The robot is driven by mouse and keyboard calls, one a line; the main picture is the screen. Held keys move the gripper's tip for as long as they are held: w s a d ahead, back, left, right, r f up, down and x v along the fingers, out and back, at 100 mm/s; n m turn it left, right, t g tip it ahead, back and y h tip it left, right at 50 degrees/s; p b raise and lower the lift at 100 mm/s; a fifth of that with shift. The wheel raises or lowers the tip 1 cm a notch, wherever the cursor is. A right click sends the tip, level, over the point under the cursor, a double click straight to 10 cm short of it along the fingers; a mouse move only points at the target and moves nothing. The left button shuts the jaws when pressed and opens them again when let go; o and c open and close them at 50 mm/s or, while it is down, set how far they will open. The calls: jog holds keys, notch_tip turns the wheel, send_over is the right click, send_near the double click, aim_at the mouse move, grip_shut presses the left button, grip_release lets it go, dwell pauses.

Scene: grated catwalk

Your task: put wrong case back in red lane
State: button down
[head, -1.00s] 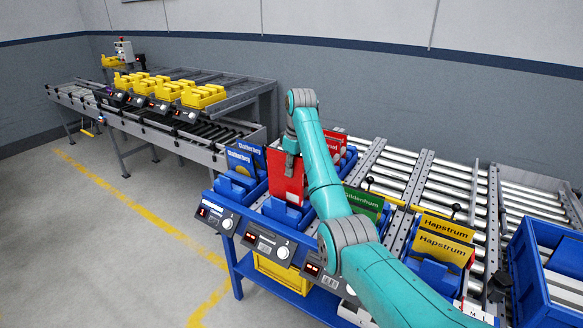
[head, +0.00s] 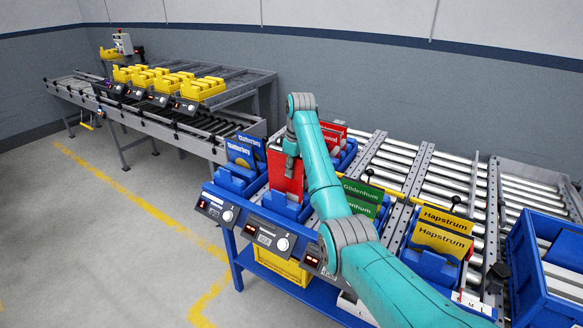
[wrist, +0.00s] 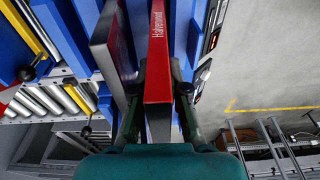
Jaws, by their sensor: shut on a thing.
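A red case (head: 284,177) stands upright in my gripper (head: 290,155) at the second blue holder from the left. In the wrist view, my gripper (wrist: 158,88) is shut on this red case (wrist: 158,55), one finger on each side, with white lettering on its edge. Whether its lower edge rests in the holder is hidden. More red cases (head: 331,131) stand behind my arm, partly hidden. In the wrist view, another case with a grey face and red edge (wrist: 106,45) stands to the left of the held one.
Blue cases (head: 241,153) stand in the left lane. Green cases (head: 362,190) and yellow cases (head: 440,240) stand to the right. Small consoles (head: 268,237) line the front edge. A blue crate (head: 545,275) is at far right. Yellow bins (head: 200,90) sit on the rear conveyor.

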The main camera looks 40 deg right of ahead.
aim_at(292, 180)
jog(key=shift+f, duration=2.2)
jog(key=c, duration=0.7)
grip_release()
notch_tip(292, 180, up, 8)
dwell(0.3)
dwell(0.6)
